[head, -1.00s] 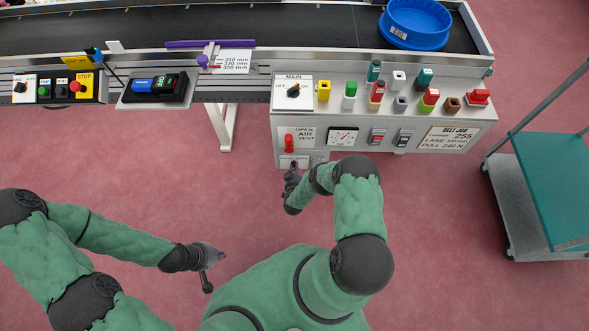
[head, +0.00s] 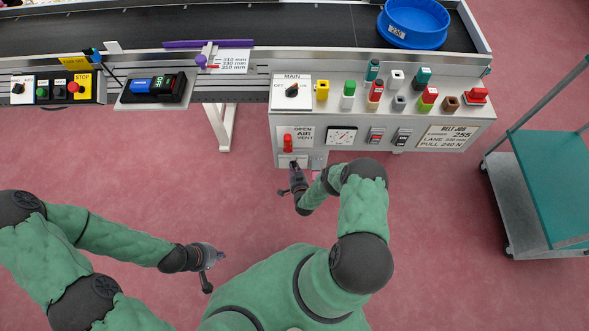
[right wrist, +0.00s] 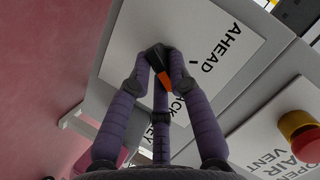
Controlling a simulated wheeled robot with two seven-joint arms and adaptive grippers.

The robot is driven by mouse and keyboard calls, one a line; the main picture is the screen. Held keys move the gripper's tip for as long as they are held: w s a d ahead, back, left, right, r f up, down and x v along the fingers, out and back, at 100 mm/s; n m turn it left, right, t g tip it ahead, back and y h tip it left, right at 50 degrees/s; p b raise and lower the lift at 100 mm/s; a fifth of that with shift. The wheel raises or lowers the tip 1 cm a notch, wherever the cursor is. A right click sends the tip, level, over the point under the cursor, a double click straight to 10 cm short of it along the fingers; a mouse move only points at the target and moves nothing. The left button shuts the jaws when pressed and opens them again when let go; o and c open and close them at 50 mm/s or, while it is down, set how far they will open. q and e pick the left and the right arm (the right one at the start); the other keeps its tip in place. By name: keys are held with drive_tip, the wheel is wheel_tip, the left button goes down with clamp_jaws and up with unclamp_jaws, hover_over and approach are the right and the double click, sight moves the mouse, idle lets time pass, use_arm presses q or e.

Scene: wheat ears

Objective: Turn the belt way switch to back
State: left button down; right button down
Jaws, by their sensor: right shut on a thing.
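The belt way switch (right wrist: 153,55) is a black knob with an orange mark at one end, on a white plate (right wrist: 200,22). In the right wrist view its orange end points down the picture, toward the partly covered "BACK" lettering; "AHEAD" is printed up and to the right. My right gripper (right wrist: 157,66) is shut on the knob, its fingers around it and hiding part of it. In the head view my right gripper (head: 297,174) is at the low left corner of the control box and hides the switch. My left gripper (head: 213,268) hangs empty over the floor, its fingers apart.
The control box (head: 460,117) carries the MAIN knob (head: 292,90), a red air vent handle (head: 287,143), rocker switches and several coloured buttons. A red knob (right wrist: 300,130) is close to my right gripper. A teal-topped cart (head: 555,180) stands right. The floor in front is clear.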

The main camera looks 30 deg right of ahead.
idle(0.3)
drive_tip(key=c, duration=1.4)
unclamp_jaws()
drive_tip(key=v, duration=1.2)
